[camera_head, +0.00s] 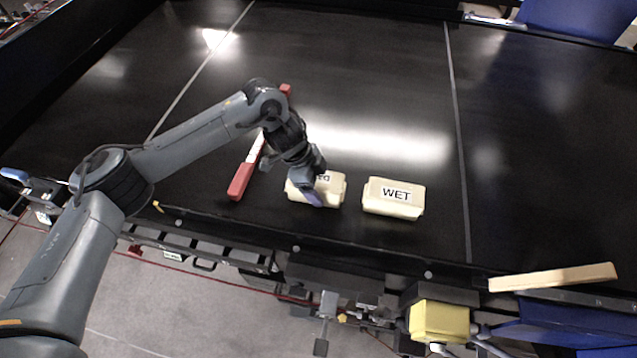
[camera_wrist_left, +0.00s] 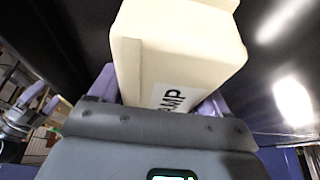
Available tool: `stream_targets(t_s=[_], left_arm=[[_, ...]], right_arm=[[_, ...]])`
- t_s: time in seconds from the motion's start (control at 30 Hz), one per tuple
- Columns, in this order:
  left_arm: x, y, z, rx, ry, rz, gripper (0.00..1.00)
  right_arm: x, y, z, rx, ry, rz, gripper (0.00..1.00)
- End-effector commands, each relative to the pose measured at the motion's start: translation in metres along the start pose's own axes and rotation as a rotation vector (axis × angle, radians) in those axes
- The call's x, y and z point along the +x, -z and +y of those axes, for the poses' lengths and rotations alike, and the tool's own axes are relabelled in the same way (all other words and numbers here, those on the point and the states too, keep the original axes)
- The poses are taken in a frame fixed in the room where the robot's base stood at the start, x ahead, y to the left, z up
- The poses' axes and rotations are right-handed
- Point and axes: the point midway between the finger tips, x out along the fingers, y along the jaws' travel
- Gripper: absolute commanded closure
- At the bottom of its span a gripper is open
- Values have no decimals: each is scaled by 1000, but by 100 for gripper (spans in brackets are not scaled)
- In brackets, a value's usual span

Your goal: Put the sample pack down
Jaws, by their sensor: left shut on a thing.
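The sample pack is a cream block in my left gripper (camera_head: 316,188). In the head view the pack (camera_head: 334,193) sits over the black conveyor, left of a similar cream pack labelled WET (camera_head: 393,198). In the left wrist view the held pack (camera_wrist_left: 178,55) fills the space between the purple fingers, and its label reads "AMP" with the start hidden. The left gripper is shut on it. I cannot tell whether the pack touches the belt.
A red and white bar (camera_head: 240,181) lies on the black conveyor (camera_head: 540,150) left of the packs, partly behind my arm. A pale wooden strip (camera_head: 553,277) lies along the front edge at the right. A yellow block (camera_head: 440,322) is below that edge. The belt beyond the packs is clear.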

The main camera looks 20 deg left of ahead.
Motion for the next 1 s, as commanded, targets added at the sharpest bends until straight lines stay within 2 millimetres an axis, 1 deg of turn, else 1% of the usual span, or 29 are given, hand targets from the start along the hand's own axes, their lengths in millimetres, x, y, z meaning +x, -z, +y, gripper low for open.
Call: stream_targets(t_s=[0.07,0.1,0.23,0.27,0.5,0.67,0.77,0.93,1.0], left_arm=[[1,0,0,0,1,2,80],[2,-1,0,0,0,0,22],[2,-1,0,0,0,0,2],[2,-1,0,0,0,0,0],[1,0,0,0,0,0,0],[-8,0,-1,2,2,1,0],[-20,0,-1,2,3,1,0],[-52,0,-1,2,6,1,0],[-68,0,-2,2,7,-1,0]], right_arm=[[0,0,0,-2,-2,0,0],[1,0,0,-2,-2,0,0],[0,0,0,-2,-2,0,0],[0,0,0,-2,-2,0,0],[0,0,0,0,0,0,0],[3,-1,-1,4,3,1,0],[7,-2,-2,5,4,1,0],[13,-4,-2,7,5,1,0],[10,-3,-2,7,6,0,0]])
